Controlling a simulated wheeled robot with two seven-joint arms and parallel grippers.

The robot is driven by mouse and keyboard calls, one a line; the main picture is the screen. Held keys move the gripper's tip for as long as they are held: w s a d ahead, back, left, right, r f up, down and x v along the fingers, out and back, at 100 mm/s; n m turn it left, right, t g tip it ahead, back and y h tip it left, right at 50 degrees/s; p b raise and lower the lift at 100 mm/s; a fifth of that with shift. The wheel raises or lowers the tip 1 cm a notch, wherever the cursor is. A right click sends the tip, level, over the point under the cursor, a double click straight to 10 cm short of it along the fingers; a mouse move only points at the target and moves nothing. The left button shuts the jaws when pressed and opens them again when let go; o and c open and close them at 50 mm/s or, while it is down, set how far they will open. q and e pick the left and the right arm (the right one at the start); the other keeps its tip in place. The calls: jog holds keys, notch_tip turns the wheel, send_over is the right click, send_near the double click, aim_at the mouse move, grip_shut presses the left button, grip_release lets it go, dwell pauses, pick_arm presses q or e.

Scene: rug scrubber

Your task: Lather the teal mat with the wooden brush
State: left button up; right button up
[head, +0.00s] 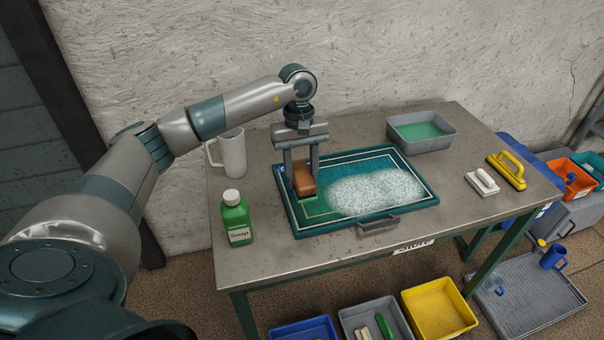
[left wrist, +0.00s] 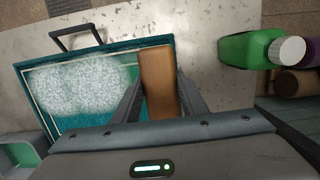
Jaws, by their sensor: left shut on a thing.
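The teal mat (head: 300,220) lies flat on the grey table, with a pale border line. White lather (head: 375,190) covers its middle and right part; the left end is bare teal. My left gripper (head: 303,175) points down over the mat's left part, shut on the wooden brush (head: 304,181). In the left wrist view the brush (left wrist: 158,80) sits between the two fingers, over the mat (left wrist: 95,122) beside the lather (left wrist: 80,90). The brush's underside is hidden, so I cannot tell whether it touches the mat. My right gripper is not in view.
A green soap bottle (head: 235,218) and a white jug (head: 232,153) stand left of the mat. A grey basin of green liquid (head: 432,131) is at the back right. A white-handled block (head: 482,183) and a yellow-handled tool (head: 507,170) lie at right. A grey handle (head: 378,225) is at the mat's front edge.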

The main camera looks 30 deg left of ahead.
pick_arm(q)
jog(key=shift+f+b, duration=0.45)
jog(key=shift+f, duration=1.55)
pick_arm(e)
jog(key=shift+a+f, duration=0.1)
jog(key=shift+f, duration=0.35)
pick_arm(q)
jog(key=shift+r, duration=0.1)
